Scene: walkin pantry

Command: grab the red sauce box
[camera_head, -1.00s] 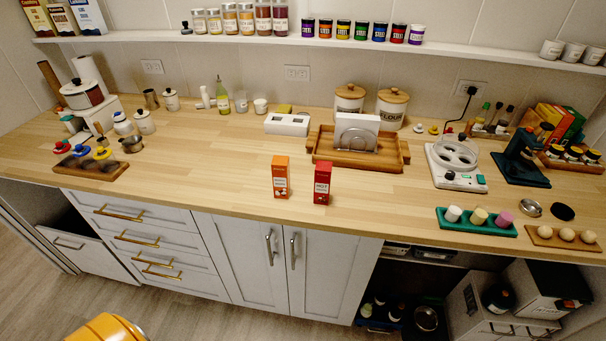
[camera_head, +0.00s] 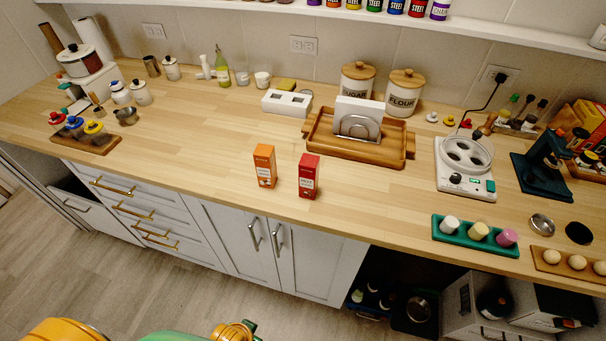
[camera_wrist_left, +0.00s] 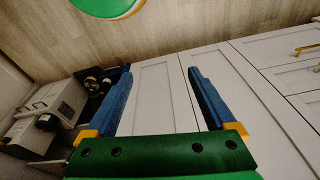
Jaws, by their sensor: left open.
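The red sauce box (camera_head: 308,176) stands upright near the front edge of the wooden counter (camera_head: 200,150), in the middle of the head view. An orange box (camera_head: 264,166) stands upright just left of it, with a small gap between them. My left gripper (camera_wrist_left: 158,74) is open and empty in the left wrist view, its two blue fingers apart in front of the white cabinet doors. In the head view only parts of my left arm show at the bottom edge, below the counter and apart from the box. The red box is not in the wrist view. My right gripper is not in view.
A wooden tray (camera_head: 391,152) with a napkin holder is behind the red box. A green holder (camera_head: 475,243) with several cups and a white appliance (camera_head: 464,178) stand to the right. The counter left of the boxes is mostly clear. Cabinet handles (camera_head: 253,235) project below the counter edge.

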